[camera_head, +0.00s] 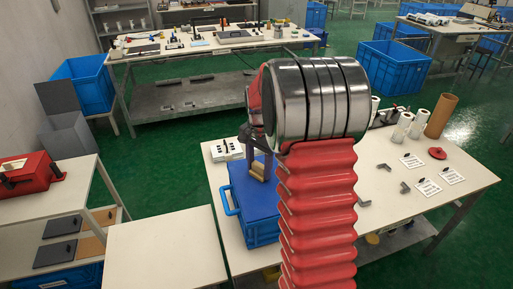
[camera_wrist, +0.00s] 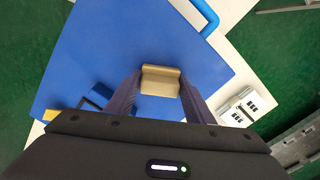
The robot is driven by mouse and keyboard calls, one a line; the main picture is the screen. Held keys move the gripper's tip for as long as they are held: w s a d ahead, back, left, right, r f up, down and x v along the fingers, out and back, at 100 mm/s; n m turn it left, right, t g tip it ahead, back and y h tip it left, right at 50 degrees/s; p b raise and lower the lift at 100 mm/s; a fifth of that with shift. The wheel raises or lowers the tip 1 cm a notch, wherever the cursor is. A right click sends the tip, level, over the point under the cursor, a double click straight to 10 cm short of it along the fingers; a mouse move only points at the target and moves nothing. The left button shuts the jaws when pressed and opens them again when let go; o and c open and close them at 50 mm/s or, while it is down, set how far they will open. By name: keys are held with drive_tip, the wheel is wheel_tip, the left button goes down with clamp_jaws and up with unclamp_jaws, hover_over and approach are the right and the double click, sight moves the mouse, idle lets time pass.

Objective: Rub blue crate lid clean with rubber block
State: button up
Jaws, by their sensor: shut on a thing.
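The blue crate (camera_head: 262,230) stands on the right-hand table, its flat blue lid (camera_head: 245,187) facing up. The lid (camera_wrist: 95,55) fills much of the wrist view, and no marks on it can be made out. My gripper (camera_head: 260,163) is over the lid, pointing down, shut on the tan rubber block (camera_head: 258,172). In the wrist view the block (camera_wrist: 160,80) sits between the two dark purple fingers of my gripper (camera_wrist: 160,88). The block is at or just above the lid; I cannot tell whether they touch. My arm hides the lid's right part in the head view.
A white device with dark buttons (camera_head: 226,150) lies beside the crate; it also shows in the wrist view (camera_wrist: 240,107). A blue handle (camera_head: 226,198) sticks out on the crate's left. White cards (camera_head: 427,187), grey brackets (camera_head: 364,202) and rolls (camera_head: 441,116) occupy the table's right.

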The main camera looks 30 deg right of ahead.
drive_tip(key=shift+w+a, duration=0.1)
drive_tip(key=shift+a, duration=0.35)
drive_tip(key=shift+d+r, duration=0.1)
drive_tip(key=shift+r, duration=3.9)
